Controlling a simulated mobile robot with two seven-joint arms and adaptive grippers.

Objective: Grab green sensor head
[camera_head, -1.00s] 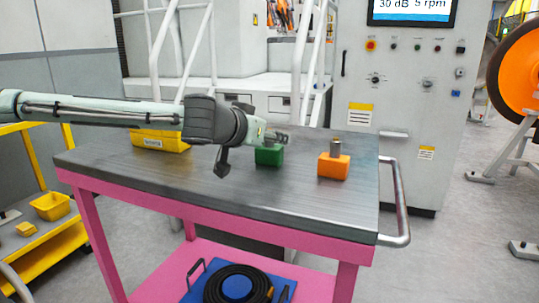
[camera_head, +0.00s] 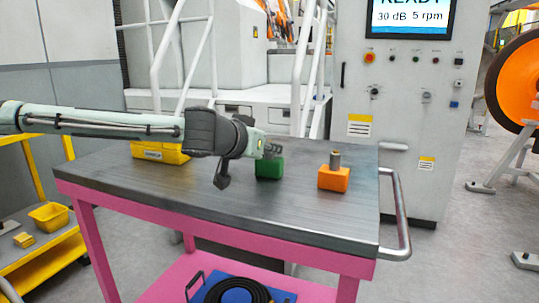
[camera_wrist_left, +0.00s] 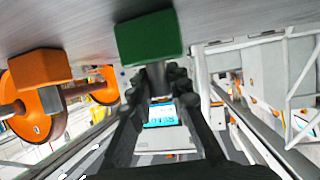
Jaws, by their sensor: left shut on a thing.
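The green sensor head (camera_head: 269,169) is a green block with a grey metal stub, on the dark top of the pink cart (camera_head: 290,212). My left gripper (camera_head: 272,149) reaches in from the left and is shut on the stub. In the left wrist view the green sensor head (camera_wrist_left: 150,38) sits just beyond the fingers (camera_wrist_left: 158,78), with the stub between them. An orange sensor head (camera_head: 334,177) with a similar stub stands to its right, apart from it. It also shows in the left wrist view (camera_wrist_left: 38,68). My right gripper is not in view.
A yellow bin (camera_head: 160,152) stands at the back left of the cart top, behind my arm. A metal handle (camera_head: 398,215) runs along the cart's right end. A control cabinet (camera_head: 400,120) stands behind. The front of the cart top is clear.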

